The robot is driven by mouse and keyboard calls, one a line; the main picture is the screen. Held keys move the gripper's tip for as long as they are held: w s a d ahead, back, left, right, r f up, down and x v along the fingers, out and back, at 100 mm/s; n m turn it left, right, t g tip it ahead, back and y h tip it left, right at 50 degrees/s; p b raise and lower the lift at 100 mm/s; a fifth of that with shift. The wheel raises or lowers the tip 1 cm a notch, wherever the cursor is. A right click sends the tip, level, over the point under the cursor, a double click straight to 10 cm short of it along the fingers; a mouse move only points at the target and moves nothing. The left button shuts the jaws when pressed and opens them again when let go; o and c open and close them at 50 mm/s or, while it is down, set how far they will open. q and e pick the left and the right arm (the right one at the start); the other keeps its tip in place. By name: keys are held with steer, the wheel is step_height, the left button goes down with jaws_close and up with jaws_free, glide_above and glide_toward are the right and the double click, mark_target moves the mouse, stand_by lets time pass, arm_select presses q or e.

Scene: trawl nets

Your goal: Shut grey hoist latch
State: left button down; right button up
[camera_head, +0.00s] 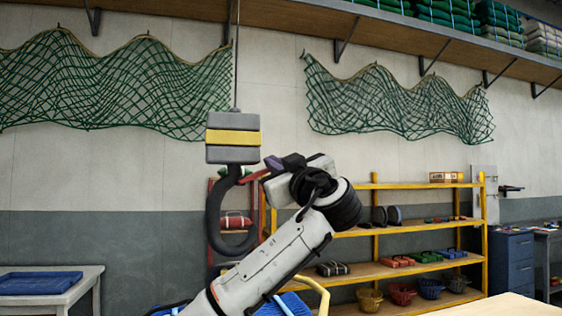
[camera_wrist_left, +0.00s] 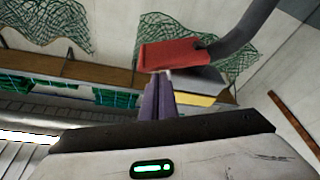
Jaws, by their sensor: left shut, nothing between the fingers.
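The grey hoist block (camera_head: 232,143) with a yellow band hangs from a thin cable, left of centre in the head view. Its dark hook (camera_head: 214,215) curves below it. A red flap (camera_head: 256,176), apparently the latch, sticks out from the hook toward my gripper, and I cannot tell its exact angle. In the left wrist view the red flap (camera_wrist_left: 172,53) joins the dark hook (camera_wrist_left: 245,30), with the grey and yellow block behind. My left gripper (camera_head: 273,163) is shut and empty beside the flap. Its purple fingers (camera_wrist_left: 159,97) overlap the flap's lower edge; contact is unclear.
A yellow shelf rack (camera_head: 407,228) with baskets and small goods stands behind my arm. Green nets (camera_head: 400,105) hang on the wall under a high shelf (camera_head: 290,22). A table with a blue tray (camera_head: 40,282) is at the lower left. Air left of the hook is clear.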

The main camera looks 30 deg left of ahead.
steer(key=shift+s, duration=0.15)
steer(key=shift+s+f, duration=0.1)
steer(key=shift+f, duration=0.05)
